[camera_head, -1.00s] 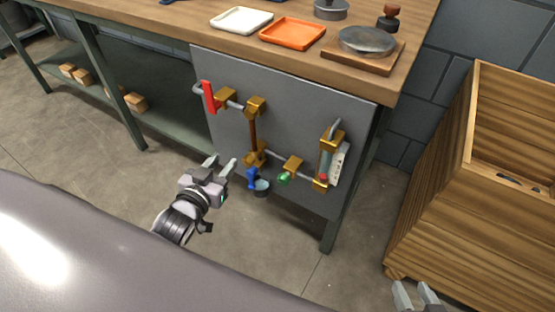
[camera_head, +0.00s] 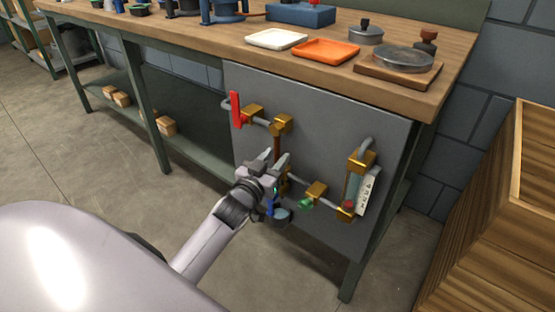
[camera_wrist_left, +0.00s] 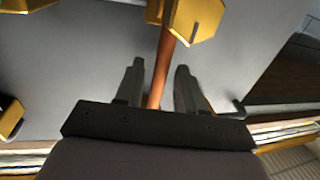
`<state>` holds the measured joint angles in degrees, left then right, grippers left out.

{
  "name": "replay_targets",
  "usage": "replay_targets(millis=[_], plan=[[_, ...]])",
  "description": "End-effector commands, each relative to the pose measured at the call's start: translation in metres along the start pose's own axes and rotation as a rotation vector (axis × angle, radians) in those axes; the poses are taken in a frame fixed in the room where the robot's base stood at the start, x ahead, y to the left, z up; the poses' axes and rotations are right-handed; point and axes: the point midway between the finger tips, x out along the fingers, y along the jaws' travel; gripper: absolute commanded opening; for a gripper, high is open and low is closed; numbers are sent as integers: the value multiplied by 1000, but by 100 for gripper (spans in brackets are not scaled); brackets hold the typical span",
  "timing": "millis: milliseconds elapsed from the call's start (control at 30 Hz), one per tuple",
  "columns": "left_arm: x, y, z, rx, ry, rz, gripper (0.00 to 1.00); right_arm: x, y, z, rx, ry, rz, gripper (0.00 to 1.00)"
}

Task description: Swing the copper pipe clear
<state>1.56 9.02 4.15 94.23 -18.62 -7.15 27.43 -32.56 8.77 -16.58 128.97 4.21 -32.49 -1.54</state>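The copper pipe (camera_head: 277,146) is a thin reddish-brown rod running down the grey panel, below an upper brass fitting (camera_head: 282,124). In the left wrist view the pipe (camera_wrist_left: 163,62) leads down from a brass fitting (camera_wrist_left: 192,20) into the gap between my fingers. My left gripper (camera_head: 276,157) is open in front of the pipe, with one finger to each side and a gap on both sides. Whether the fingertips reach past the pipe I cannot tell. The gripper hides the pipe's lower part. My right gripper is out of view.
The panel (camera_head: 320,125) also carries a red lever (camera_head: 236,110), a green knob (camera_head: 305,203), a sight glass (camera_head: 353,187) with a white label, and a blue handle (camera_head: 270,207) close under my gripper. A wooden crate (camera_head: 475,235) stands to the right.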

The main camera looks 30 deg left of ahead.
Motion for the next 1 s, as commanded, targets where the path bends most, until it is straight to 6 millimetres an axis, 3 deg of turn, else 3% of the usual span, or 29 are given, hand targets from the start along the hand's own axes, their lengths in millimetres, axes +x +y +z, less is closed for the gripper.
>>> replay_targets(millis=[200, 467, 500, 600, 633, 1000], plan=[[14, 0, 0, 1, 0, 0, 38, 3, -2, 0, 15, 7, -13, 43], [15, 0, 0, 1, -1, 0, 38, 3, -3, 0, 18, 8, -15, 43], [15, 0, 0, 1, -1, 0, 35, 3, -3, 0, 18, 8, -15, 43], [15, 0, 0, 1, -1, 0, 3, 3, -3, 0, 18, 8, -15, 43], [15, 0, 0, 1, -1, 0, 0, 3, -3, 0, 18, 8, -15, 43], [15, -4, 0, 38, 6, 0, 0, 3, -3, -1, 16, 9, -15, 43]])
